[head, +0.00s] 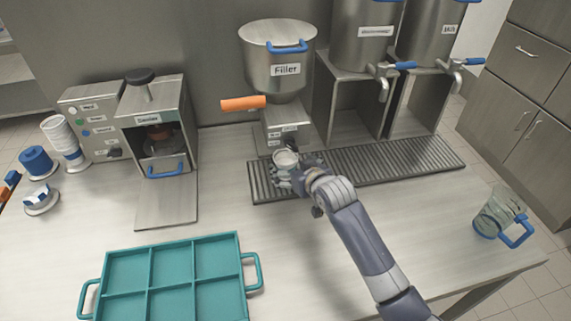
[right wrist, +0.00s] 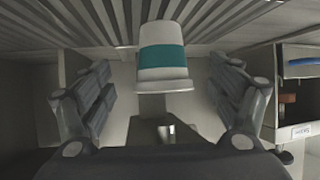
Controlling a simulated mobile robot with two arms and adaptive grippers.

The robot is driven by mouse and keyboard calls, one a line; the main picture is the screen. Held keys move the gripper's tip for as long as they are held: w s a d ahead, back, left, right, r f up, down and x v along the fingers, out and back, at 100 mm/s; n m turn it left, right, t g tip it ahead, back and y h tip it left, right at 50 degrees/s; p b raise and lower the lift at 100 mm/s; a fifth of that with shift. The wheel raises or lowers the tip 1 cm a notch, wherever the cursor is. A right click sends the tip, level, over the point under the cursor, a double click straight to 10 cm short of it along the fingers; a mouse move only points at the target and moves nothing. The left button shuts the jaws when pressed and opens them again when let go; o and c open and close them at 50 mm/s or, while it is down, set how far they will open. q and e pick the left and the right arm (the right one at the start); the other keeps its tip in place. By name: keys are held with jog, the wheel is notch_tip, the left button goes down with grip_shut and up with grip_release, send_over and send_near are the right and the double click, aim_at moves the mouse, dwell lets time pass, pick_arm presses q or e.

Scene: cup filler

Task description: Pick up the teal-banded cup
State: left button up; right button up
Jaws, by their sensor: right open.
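The teal-banded cup (right wrist: 164,58) is white with a teal band and shows in the right wrist view between my two finger pads, with gaps on both sides. That view looks upside down, with the slatted grate at the top. In the head view the cup (head: 285,158) stands on the drip grate (head: 385,160) below the filler's spout, partly hidden by my gripper. My right gripper (head: 283,181) is open around the cup; it also shows in the right wrist view (right wrist: 165,85). My left gripper is not in view.
The filler (head: 278,70) with an orange handle (head: 243,103) stands right above the cup. A sealer machine (head: 155,120) is to the left and a teal tray (head: 175,275) lies in front. A glass jug (head: 498,212) stands at the right. Stacked cups (head: 60,135) are at the far left.

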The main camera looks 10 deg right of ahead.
jog(key=shift+w+a+f, duration=0.2)
jog(key=shift+w+f, duration=0.05)
jog(key=shift+w, duration=0.4)
jog(key=shift+p+x, duration=0.4)
jog(key=shift+x, duration=0.7)
jog(key=shift+w+a+f, duration=0.15)
jog(key=shift+w+f, duration=0.05)
jog(key=shift+w, duration=0.05)
jog(key=shift+w+f, duration=0.15)
jog(key=shift+w, duration=0.1)
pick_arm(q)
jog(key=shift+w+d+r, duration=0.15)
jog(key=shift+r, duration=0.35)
pick_arm(e)
jog(key=shift+c, duration=0.6)
jog(key=c, duration=0.9)
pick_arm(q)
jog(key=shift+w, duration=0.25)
pick_arm(e)
jog(key=shift+c, duration=1.4)
